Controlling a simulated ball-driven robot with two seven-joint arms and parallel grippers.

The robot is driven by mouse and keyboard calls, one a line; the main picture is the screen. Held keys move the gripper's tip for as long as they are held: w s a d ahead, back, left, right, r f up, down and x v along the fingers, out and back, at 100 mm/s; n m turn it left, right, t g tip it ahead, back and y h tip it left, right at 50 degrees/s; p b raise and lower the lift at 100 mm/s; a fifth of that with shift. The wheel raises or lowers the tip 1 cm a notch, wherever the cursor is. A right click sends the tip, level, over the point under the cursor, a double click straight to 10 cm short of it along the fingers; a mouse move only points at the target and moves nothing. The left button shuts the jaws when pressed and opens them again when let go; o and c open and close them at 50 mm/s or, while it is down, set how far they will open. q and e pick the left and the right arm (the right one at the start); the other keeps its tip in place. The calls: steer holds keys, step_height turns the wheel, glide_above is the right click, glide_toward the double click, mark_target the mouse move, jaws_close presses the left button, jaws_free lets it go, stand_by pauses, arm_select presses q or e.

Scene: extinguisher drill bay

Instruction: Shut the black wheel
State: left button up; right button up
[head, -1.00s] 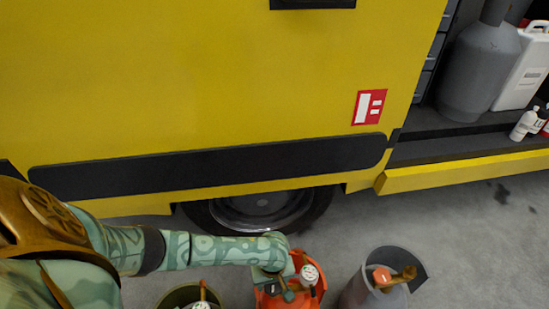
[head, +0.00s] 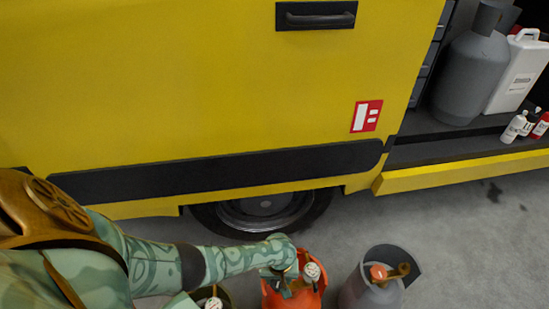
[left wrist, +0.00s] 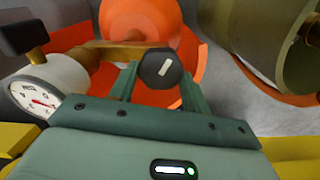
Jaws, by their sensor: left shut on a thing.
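The black wheel (left wrist: 160,68) is a dark faceted knob with a white mark, on the brass valve (left wrist: 118,50) of an orange cylinder (left wrist: 138,18). My left gripper (left wrist: 160,84) is shut on the wheel, with one finger on each side of it. A round white gauge (left wrist: 40,100) sits on the same valve. In the head view, the orange cylinder (head: 271,297) stands at the bottom middle with my left gripper (head: 283,284) at its top; the wheel is hard to make out there. My right gripper is in neither view.
A grey cylinder (head: 362,297) with an orange wheel (head: 378,272) and brass outlet stands to the right. An olive cylinder (left wrist: 250,35) stands close by. A yellow truck (head: 200,80) with a wheel (head: 265,210) is behind. Floor at the right is clear.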

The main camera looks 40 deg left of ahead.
arm_select(q)
steer(key=shift+d+r+m+p, duration=0.15)
steer(key=shift+m+p, duration=0.2)
steer(key=shift+m, duration=0.55)
steer(key=m, duration=0.3)
steer(key=shift+m, duration=0.4)
steer(key=m, duration=0.5)
steer(key=shift+d, duration=0.15)
steer(key=m, duration=0.8)
steer(key=shift+d+m, duration=0.1)
steer(key=shift+m, duration=0.2)
steer(key=m, duration=0.4)
steer(key=shift+s+m, duration=0.1)
steer(key=shift+m, duration=0.2)
steer(key=m, duration=0.3)
steer(key=shift+s+f+m, duration=0.1)
steer(key=shift+f+m, duration=0.1)
steer(key=shift+m, duration=1.7)
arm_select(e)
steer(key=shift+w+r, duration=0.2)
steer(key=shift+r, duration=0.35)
arm_select(q)
steer(key=shift+s, duration=0.1)
